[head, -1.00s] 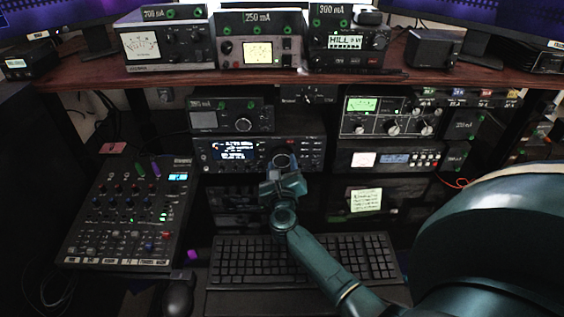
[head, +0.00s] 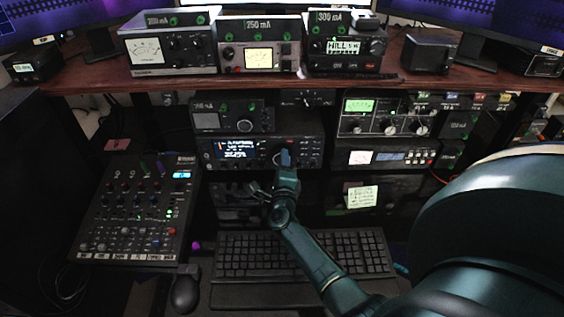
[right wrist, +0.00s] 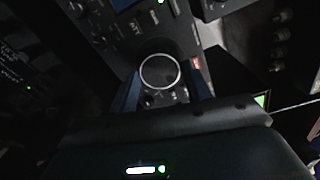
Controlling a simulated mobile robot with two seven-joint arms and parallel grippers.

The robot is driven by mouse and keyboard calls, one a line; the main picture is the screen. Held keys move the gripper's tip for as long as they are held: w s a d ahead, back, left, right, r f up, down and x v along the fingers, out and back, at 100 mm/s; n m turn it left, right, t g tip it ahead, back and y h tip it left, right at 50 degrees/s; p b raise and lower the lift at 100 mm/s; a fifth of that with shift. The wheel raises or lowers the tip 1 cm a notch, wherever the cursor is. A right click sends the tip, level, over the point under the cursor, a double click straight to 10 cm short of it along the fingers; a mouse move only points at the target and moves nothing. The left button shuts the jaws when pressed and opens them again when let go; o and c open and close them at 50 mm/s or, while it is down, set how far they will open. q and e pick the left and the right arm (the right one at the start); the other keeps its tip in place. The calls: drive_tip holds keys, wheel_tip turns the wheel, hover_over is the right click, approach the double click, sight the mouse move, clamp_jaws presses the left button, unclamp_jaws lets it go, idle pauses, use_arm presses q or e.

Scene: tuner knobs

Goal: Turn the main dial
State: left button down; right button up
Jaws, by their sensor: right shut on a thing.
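The radio (head: 238,150) with a lit blue-and-white display sits on the lower shelf, in the middle of the head view. Its main dial is mostly hidden behind my right gripper (head: 286,160) in the head view. In the right wrist view the main dial (right wrist: 160,71) is a round dark knob with a pale rim. It lies between the two blue fingers of the right gripper (right wrist: 162,88), which is shut on it. The dial's turn angle cannot be read. My left gripper is not in view.
A keyboard (head: 300,256) lies below my right arm, with a mouse (head: 186,290) at its left. A mixer (head: 135,212) stands at the left. More radio units stand beside the radio, including a meter unit (head: 362,119) to its right.

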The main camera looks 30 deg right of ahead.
drive_tip(key=shift+n, duration=0.9)
drive_tip(key=o, duration=1)
drive_tip(key=shift+c, duration=0.2)
